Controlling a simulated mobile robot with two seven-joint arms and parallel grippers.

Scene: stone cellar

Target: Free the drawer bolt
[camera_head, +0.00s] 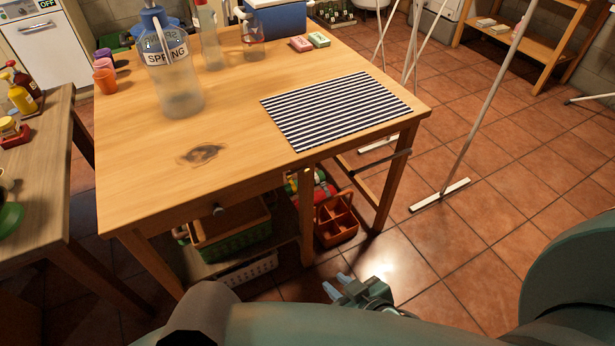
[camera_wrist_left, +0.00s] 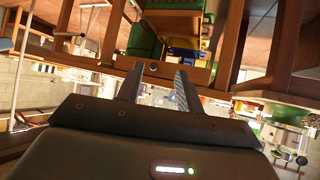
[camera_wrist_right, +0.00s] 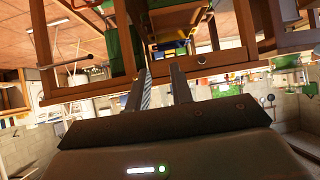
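The wooden table (camera_head: 235,150) has a drawer under its front edge with a small dark round knob (camera_head: 219,209). The knob also shows on the drawer front in the left wrist view (camera_wrist_left: 154,66) and the right wrist view (camera_wrist_right: 202,60), both upside down. The drawer looks shut. I cannot make out the bolt clearly. My right gripper (camera_head: 338,287) is below and to the right of the drawer, apart from the table. Its fingers (camera_wrist_right: 160,85) are apart and empty. My left gripper's fingers (camera_wrist_left: 160,80) are apart and empty, facing the drawer front; the head view does not show them.
A striped mat (camera_head: 335,108), a clear SPRING bottle (camera_head: 178,90) and several small items stand on the table. A green crate (camera_head: 235,238) is on the shelf below. An orange caddy (camera_head: 337,222) stands beside it.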

